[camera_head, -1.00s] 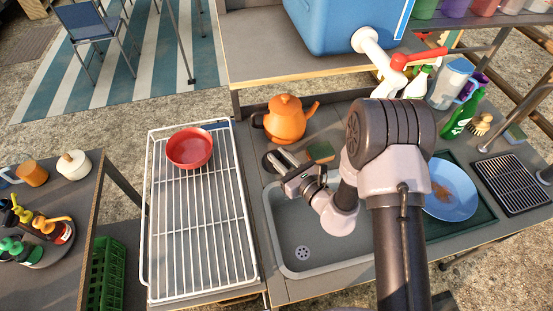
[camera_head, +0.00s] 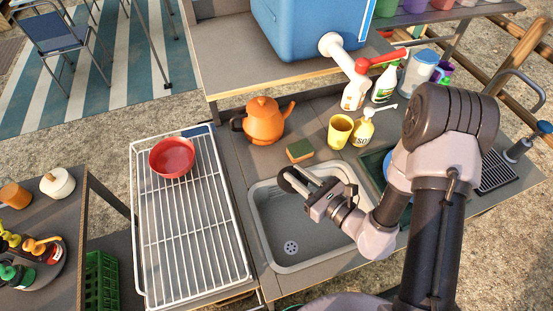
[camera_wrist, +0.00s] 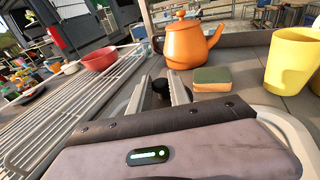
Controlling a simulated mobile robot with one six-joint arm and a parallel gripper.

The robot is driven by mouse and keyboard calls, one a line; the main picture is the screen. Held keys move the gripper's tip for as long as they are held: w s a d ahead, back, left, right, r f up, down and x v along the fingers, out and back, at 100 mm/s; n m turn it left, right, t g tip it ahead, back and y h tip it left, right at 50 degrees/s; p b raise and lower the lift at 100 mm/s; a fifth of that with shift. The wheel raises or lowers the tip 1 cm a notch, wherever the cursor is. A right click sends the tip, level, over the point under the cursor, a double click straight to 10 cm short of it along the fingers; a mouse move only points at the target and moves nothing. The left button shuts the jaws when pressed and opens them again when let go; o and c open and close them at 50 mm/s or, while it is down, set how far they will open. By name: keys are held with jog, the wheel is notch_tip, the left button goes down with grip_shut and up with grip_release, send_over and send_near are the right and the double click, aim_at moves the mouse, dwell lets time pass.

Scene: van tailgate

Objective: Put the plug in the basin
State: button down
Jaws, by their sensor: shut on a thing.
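The plug is a dark round piece (camera_head: 288,179) held between the fingertips of my gripper (camera_head: 297,181). In the wrist view the black plug (camera_wrist: 161,86) shows between the two jaws (camera_wrist: 160,90), which are shut on it. In the head view they appear over the back left part of the grey basin (camera_head: 268,228); the exact height is hard to tell. The basin's drain (camera_head: 290,247) is uncovered, nearer the front than my gripper. Part of the basin is hidden by my arm.
An orange kettle (camera_head: 264,122), a sponge (camera_head: 300,150), a yellow cup (camera_head: 340,131) and a soap bottle (camera_head: 363,130) stand behind the basin. A wire rack (camera_head: 190,235) with a red bowl (camera_head: 172,157) is at the left. The basin's inside looks empty.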

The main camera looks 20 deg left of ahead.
jog(key=v, duration=0.2)
jog(key=shift+d, duration=0.3)
jog(key=w+d+r+m+t+h+b, duration=0.1)
jog(key=w+d+r+m+t+h, duration=0.1)
jog(key=d, duration=0.9)
jog(key=w+d+r+m+t+h+b, duration=0.1)
jog(key=w+d+m+t+h, duration=0.3)
jog(key=d, duration=0.6)
jog(key=shift+w+d+r+m+t+h+b, duration=0.35)
jog(key=shift+w+d+r+t, duration=0.1)
jog(key=shift+w, duration=0.15)
jog(key=shift+a, duration=0.1)
